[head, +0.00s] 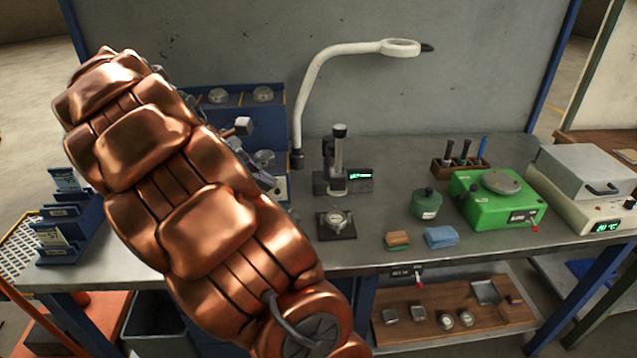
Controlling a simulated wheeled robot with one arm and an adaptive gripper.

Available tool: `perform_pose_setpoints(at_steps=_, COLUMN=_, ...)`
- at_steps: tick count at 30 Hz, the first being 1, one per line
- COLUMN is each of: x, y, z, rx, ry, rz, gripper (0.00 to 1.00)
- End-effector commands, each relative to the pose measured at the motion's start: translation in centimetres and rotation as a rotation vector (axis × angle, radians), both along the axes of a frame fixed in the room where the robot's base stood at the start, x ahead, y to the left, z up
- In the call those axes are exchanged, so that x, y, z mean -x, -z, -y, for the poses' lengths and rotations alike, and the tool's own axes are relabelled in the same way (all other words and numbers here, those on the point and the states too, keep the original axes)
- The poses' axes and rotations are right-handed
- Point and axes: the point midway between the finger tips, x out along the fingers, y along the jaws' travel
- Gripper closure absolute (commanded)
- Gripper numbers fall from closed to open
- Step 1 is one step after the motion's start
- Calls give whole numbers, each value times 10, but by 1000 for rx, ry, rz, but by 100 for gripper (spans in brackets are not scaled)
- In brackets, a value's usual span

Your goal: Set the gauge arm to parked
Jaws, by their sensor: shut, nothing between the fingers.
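A gauge stand (338,165) with an upright post stands on the grey bench, right of my copper arm. A small green-lit display (360,175) is attached at its right side. A round dial-like piece on a dark square base (336,228) sits just in front of the stand. I cannot tell which part is the gauge arm or how it is set. My arm fills the left and centre foreground and hides part of the bench.
A white magnifier lamp (345,50) arches above the bench (390,255). A green machine (497,202), green pot (426,204), brush (397,240) and blue cloth (440,237) stand to the right. A blue rack (240,100) is behind my arm. A lower shelf holds a wooden tray (430,333).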

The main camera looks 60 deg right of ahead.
Motion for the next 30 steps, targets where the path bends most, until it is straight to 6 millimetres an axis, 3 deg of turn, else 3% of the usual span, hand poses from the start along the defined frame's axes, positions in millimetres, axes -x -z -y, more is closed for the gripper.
perform_pose_setpoints(at_steps=6, x=-35, y=12, z=44, rx=1, ry=-72, rz=-168, gripper=100)
perform_pose_setpoints(at_steps=12, x=-58, y=27, z=72, rx=-24, ry=-129, rz=-291, gripper=100)
perform_pose_setpoints(at_steps=18, x=-70, y=36, z=85, rx=-47, ry=-161, rz=-352, gripper=100)
perform_pose_setpoints(at_steps=30, x=-72, y=37, z=87, rx=-53, ry=-168, rz=-365, gripper=100)
